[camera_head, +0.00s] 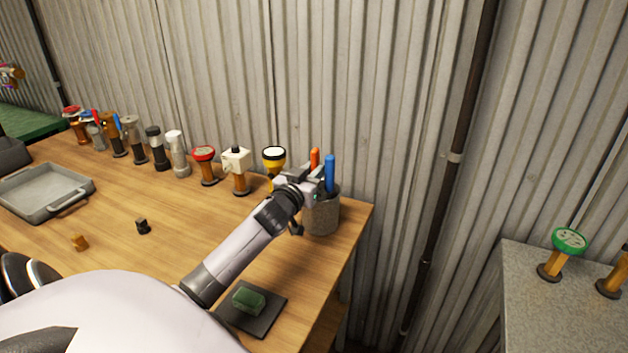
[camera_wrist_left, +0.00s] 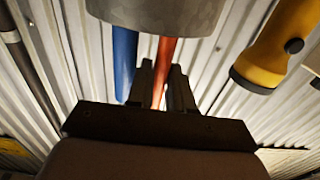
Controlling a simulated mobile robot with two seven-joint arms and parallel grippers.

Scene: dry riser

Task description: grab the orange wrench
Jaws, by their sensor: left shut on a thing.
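The orange wrench (camera_head: 315,157) stands upright in a grey speckled cup (camera_head: 321,216) at the right end of the wooden workbench. A blue-handled tool (camera_head: 330,172) stands close beside it in the same cup. My left gripper (camera_head: 312,180) is at the cup's top, shut on the wrench. In the left wrist view the fingers (camera_wrist_left: 161,82) are on either side of the orange shaft (camera_wrist_left: 164,60), with the cup (camera_wrist_left: 155,12) above and the blue tool (camera_wrist_left: 124,62) beside it. The wrench's lower end is hidden inside the cup. My right gripper is not in view.
A yellow flashlight (camera_head: 273,155) stands just left of the cup. A row of valves and fittings (camera_head: 205,165) lines the bench's back edge. A grey tray (camera_head: 45,192) lies at left; a green block (camera_head: 248,298) rests on a dark pad (camera_head: 262,318) in front. A corrugated wall is behind.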

